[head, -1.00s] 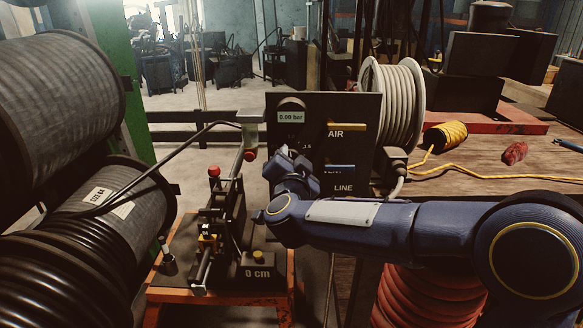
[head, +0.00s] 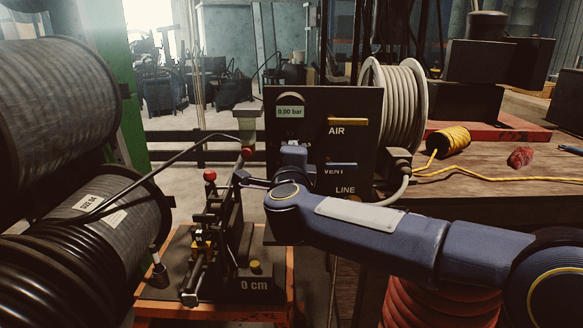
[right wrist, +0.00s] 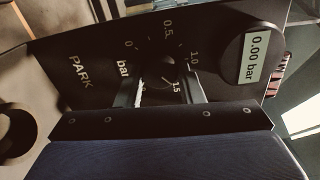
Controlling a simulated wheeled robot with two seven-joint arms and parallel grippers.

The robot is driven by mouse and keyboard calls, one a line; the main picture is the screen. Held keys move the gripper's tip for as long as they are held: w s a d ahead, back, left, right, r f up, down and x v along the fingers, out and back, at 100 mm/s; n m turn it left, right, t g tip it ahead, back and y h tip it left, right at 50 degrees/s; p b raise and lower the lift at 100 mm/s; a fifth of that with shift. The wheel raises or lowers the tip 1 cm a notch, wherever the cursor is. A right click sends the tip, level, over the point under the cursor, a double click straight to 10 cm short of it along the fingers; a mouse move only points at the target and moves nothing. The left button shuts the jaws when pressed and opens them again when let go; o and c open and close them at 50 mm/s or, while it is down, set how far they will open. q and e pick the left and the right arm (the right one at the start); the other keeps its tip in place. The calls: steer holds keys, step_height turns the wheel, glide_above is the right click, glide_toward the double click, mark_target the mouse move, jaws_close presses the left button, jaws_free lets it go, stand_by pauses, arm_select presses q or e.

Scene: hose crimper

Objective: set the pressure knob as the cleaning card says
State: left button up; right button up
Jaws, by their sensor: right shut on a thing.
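The dark panel (head: 355,110) stands in the middle of the head view. Its round display (head: 290,110) reads 0.00 bar, also in the right wrist view (right wrist: 256,58). The dark pressure knob (right wrist: 160,72) shows in the right wrist view inside a scale marked 0, 0.5, 1.0 and 1.5 bar. My right gripper (right wrist: 160,88) is shut on the knob, a finger on each side; I cannot read the knob's setting clearly. In the head view my right gripper (head: 293,152) hides the knob. My left gripper is not in view. I see no legible cleaning card.
A crimping machine (head: 212,225) with red-balled levers stands on an orange bench to the left. Hose reels (head: 55,95) fill the left edge. A wooden table (head: 480,185) is right.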

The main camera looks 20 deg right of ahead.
steer(key=shift+f+m+b, duration=0.15)
steer(key=shift+m+b, duration=1.55)
steer(key=shift+m, duration=0.85)
steer(key=shift+f+m+b, duration=0.15)
steer(key=shift+m+b, duration=1.55)
steer(key=shift+m, duration=0.85)
steer(key=shift+a, duration=0.1)
steer(key=o, duration=0.9)
steer(key=shift+r, duration=0.1)
steer(key=v, duration=0.7)
steer(key=shift+s+a, duration=0.1)
steer(key=shift+s, duration=0.3)
